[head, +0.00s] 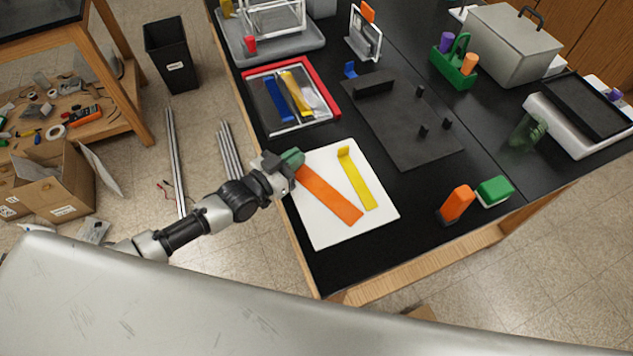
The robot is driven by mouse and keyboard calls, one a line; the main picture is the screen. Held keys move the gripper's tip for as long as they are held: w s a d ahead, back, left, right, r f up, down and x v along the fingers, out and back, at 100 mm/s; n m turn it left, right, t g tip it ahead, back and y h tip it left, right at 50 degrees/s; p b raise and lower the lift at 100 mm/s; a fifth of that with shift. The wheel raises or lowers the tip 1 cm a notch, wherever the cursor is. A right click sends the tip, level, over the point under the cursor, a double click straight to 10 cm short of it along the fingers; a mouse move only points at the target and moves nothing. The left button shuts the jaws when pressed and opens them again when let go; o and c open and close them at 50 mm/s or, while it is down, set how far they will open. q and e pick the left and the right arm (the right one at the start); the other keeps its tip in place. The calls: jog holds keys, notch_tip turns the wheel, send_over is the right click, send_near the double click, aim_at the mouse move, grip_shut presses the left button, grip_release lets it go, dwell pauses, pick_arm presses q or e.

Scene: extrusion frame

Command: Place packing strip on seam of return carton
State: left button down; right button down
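A flat orange strip (332,195) lies slantwise on a white board (325,232) at the black table's near left corner. A yellow strip (359,182) with a raised tab at its far end lies to its right on the same board. My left gripper (294,159) reaches in from the left, its green fingertips at the orange strip's far left end. Its fingers cover that end, and I cannot tell whether they grip it. My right gripper is not in view. An open cardboard carton (62,190) stands on the floor at far left; no seam is clear.
A red-rimmed tray (333,108) with blue and yellow pieces lies behind the board. A dark fixture plate (405,125) lies to its right. An orange block (456,203) and a green-topped block (494,190) stand farther right. The table's near edge is clear.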

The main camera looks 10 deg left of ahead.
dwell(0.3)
pick_arm(q)
jog(key=shift+r, duration=0.55)
notch_tip(320, 180, up, 3)
jog(key=shift+f+b, duration=0.2)
jog(key=shift+b, duration=0.1)
jog(key=s+d+r, duration=0.6)
jog(key=d+r, duration=0.1)
jog(key=d, duration=0.3)
jog(key=s+a+n+t+y+b, duration=0.1)
jog(key=s+a+n+y, duration=0.2)
jog(key=a, duration=0.4)
jog(key=s+a+n+t+y, duration=0.1)
jog(key=s+a+n+y, duration=0.2)
jog(key=s+a+y, duration=0.2)
jog(key=shift+a+n+t+y+b, duration=0.35)
jog(key=shift+a+y, duration=0.35)
jog(key=shift+a, duration=0.35)
